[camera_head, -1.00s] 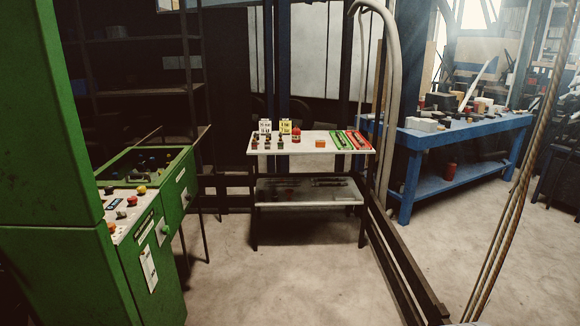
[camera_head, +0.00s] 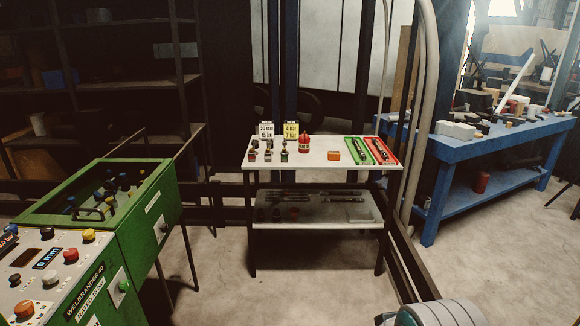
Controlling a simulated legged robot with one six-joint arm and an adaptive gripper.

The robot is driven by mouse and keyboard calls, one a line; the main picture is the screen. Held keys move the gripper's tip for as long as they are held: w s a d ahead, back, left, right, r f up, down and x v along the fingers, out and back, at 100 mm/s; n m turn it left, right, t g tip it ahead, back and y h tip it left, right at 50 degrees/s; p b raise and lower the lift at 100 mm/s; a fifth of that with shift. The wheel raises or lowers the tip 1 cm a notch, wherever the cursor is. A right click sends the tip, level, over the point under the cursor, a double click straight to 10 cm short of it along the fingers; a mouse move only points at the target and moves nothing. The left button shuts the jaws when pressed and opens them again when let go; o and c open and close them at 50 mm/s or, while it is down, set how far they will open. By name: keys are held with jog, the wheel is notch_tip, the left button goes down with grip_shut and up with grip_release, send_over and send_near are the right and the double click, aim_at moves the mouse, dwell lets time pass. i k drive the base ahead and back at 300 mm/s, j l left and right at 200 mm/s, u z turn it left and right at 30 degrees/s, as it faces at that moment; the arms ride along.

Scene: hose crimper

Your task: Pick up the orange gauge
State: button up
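A small orange block-shaped item (camera_head: 333,155), the only orange thing on the white table (camera_head: 310,164), sits on its top, right of the middle. It matches the orange gauge in colour, but it is too small in view to make out any detail. It stands apart from its neighbours, with a red round-topped item (camera_head: 304,143) to its left and a green tray (camera_head: 357,150) to its right. My gripper's fingers do not show in this view.
A red tray (camera_head: 381,150) lies beside the green one. Small fittings and two number cards (camera_head: 267,129) are at the table's left. A green machine (camera_head: 88,250) stands front left, a blue workbench (camera_head: 470,150) right. Open floor (camera_head: 315,295) lies before the table.

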aim_at(332, 155)
jog(key=i+l+z, duration=0.1)
jog(key=i+l, duration=0.4)
jog(key=i, duration=3.15)
jog(key=l+z, duration=0.05)
jog(key=l, duration=0.15)
